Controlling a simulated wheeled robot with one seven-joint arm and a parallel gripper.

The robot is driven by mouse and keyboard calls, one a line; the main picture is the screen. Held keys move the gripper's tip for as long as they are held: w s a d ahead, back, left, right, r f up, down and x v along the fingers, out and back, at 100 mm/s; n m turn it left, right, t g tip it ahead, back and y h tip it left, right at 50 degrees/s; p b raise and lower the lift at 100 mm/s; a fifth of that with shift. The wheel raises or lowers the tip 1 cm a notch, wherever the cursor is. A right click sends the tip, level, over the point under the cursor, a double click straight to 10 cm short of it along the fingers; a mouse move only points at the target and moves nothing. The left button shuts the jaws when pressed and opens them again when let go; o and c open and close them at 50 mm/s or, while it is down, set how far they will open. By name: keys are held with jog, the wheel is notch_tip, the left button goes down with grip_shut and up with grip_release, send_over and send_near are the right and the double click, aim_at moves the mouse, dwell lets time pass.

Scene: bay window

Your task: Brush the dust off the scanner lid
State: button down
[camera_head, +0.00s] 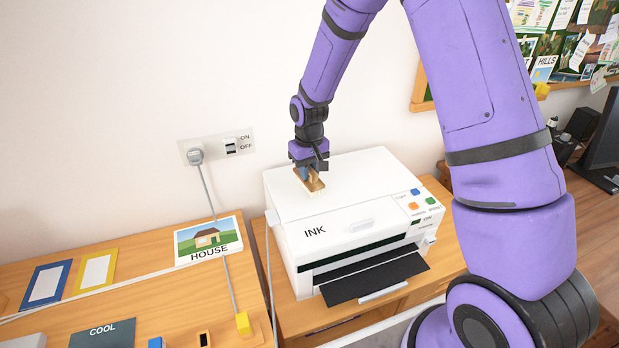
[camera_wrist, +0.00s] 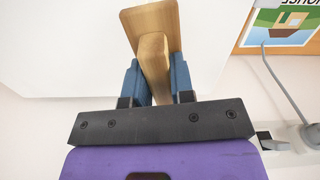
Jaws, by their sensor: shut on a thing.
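The scanner lid (camera_head: 345,178) is the white top of a printer marked INK, standing on a wooden desk. A brush (camera_head: 310,183) with a wooden back and pale bristles is over the left part of the lid, bristles down. I cannot tell whether the bristles touch the lid. My gripper (camera_head: 307,172) is shut on the brush. In the wrist view, the blue fingers (camera_wrist: 153,82) clasp the wooden handle (camera_wrist: 154,62) from both sides, and the white lid (camera_wrist: 60,45) fills the left behind it. No dust can be made out on the lid.
A wall socket with a plug (camera_head: 195,156) and switch is behind left; its cord hangs down to the left desk. A HOUSE picture card (camera_head: 208,240) lies on that desk. Buttons (camera_head: 414,205) are at the printer's right, and a black paper tray (camera_head: 375,279) sticks out in front.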

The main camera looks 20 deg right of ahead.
jog(key=shift+r, duration=2.9)
